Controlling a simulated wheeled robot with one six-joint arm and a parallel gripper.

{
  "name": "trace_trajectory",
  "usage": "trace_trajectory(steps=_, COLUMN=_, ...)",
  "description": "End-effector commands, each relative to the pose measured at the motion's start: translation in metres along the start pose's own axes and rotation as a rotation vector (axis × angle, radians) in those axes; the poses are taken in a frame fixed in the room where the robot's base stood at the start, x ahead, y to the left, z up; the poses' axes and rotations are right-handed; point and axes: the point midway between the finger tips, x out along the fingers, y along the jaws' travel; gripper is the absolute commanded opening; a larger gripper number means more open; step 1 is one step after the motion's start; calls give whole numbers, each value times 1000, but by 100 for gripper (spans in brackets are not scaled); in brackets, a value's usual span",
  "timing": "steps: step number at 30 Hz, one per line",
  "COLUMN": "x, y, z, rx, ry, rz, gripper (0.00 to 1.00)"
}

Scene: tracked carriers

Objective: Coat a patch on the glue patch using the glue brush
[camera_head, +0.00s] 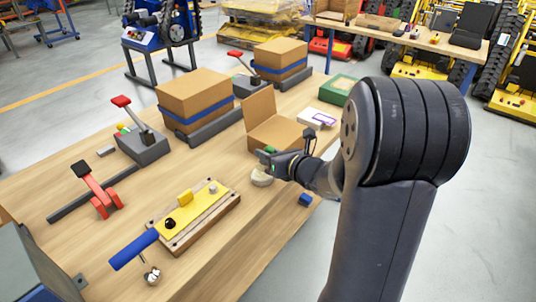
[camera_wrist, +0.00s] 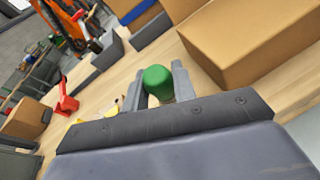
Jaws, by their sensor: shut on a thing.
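My gripper (camera_head: 272,158) is over the right part of the wooden table, in front of the open cardboard box. In the wrist view my gripper (camera_wrist: 160,85) is shut on a green rounded handle, which looks like the glue brush (camera_wrist: 158,82). Only a bit of green shows in the head view (camera_head: 269,150). The brush's lower end is hidden. A white plate with a purple outline, seemingly the glue patch (camera_head: 307,116), lies behind my gripper, to its right and apart from it. A cream round piece (camera_head: 262,180) is just below my gripper in the picture.
The open cardboard box (camera_head: 272,132) stands close behind my gripper. A green tray (camera_head: 337,90) lies beyond the white plate. A small blue block (camera_head: 305,200) is near the table's right edge. A yellow clamp plate (camera_head: 190,217) on a wooden base occupies the front.

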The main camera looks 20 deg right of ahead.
Motion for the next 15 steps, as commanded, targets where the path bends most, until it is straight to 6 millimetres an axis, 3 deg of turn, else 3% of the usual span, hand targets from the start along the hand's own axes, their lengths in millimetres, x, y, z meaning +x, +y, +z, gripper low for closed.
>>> trace_trajectory(steps=15, x=-11, y=12, z=44, rx=-1, ry=-2, rz=0, gripper=4)
